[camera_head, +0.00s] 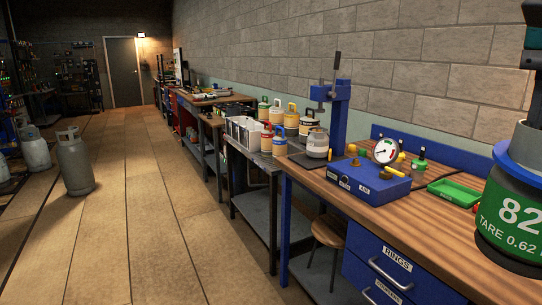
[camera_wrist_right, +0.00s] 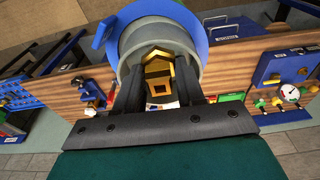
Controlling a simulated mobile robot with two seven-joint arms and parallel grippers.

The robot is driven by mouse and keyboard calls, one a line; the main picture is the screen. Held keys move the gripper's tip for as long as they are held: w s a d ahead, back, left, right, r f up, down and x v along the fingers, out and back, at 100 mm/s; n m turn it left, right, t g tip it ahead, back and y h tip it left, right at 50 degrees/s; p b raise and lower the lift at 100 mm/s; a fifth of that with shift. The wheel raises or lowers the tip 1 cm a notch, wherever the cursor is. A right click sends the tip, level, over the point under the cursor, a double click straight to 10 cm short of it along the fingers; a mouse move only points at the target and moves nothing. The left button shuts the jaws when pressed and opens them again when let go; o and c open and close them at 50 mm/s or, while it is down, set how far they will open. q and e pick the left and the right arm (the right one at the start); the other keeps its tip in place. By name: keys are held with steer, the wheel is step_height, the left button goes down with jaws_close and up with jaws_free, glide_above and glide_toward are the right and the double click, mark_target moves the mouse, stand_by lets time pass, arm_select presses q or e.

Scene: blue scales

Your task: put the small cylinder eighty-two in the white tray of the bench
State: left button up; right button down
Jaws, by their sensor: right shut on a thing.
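The cylinder eighty-two (camera_head: 510,215) is large and close at the right edge of the head view. It is dark grey, with a green band reading "82" and "TARE 0.62" and a blue collar on top. My right gripper (camera_wrist_right: 158,80) is shut on it at the top, around the brass valve, in the right wrist view. The cylinder looks upright and hides the bench behind it. A white tray (camera_head: 243,133) stands farther off on the dark bench, left of several small cylinders. Its inside is hard to make out. My left gripper is not in view.
The nearer wooden bench holds a blue gauge box (camera_head: 367,181), a green tray (camera_head: 455,192) and a tall blue press (camera_head: 335,105). A pale cylinder (camera_head: 318,143) stands near the press. A stool (camera_head: 328,233) is below.

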steer(key=shift+d+f, duration=0.2)
steer(key=shift+d, duration=0.6)
steer(key=s+d+f, duration=0.2)
steer(key=d+f, duration=0.4)
steer(key=d, duration=0.4)
steer(key=d+f, duration=0.3)
steer(key=f, duration=1.1)
steer(key=w+a+f+n, duration=0.4)
steer(key=a+f+n, duration=0.2)
steer(key=a+f, duration=0.45)
steer(key=w+a+n, duration=0.2)
steer(key=a+n, duration=0.1)
steer(key=a, duration=0.5)
steer(key=w+a+f+n+y, duration=0.1)
steer(key=a+n, duration=0.2)
steer(key=a, duration=0.5)
steer(key=shift+w+f+n+t, duration=0.3)
steer(key=shift+w+t, duration=0.1)
steer(key=shift+a, duration=0.15)
